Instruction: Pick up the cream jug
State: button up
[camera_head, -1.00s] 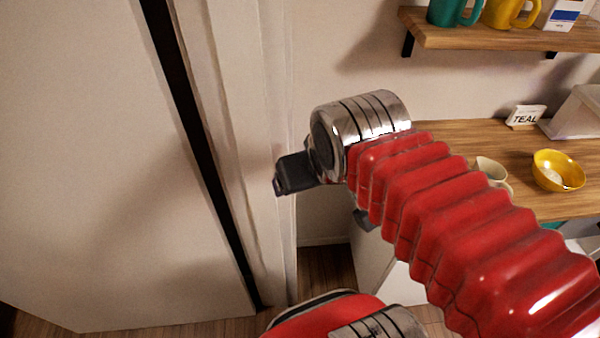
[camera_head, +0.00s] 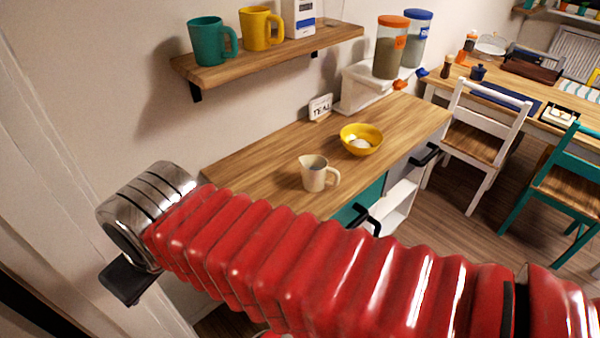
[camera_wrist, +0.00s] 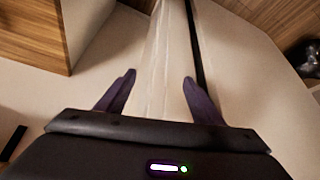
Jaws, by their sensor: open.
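The cream jug (camera_head: 314,174) is a small cream-coloured pitcher with a handle on its right side. It stands upright on the wooden counter (camera_head: 258,166), near the front edge, in the head view. My gripper shows in the wrist view (camera_wrist: 158,92) with its two dark fingers apart and nothing between them. In the head view only a dark part of it shows at the left, below the metal wrist; it is well left of the jug. The jug does not show in the wrist view.
A yellow bowl (camera_head: 361,140) with pale round things in it stands behind and right of the jug. A shelf (camera_head: 262,58) with mugs hangs above. A white door frame (camera_head: 62,165) is close to my gripper at the left.

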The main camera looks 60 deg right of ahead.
aim_at(314, 168)
jog(key=u, duration=0.65)
jog(key=k, duration=0.6)
jog(key=z, duration=2.25)
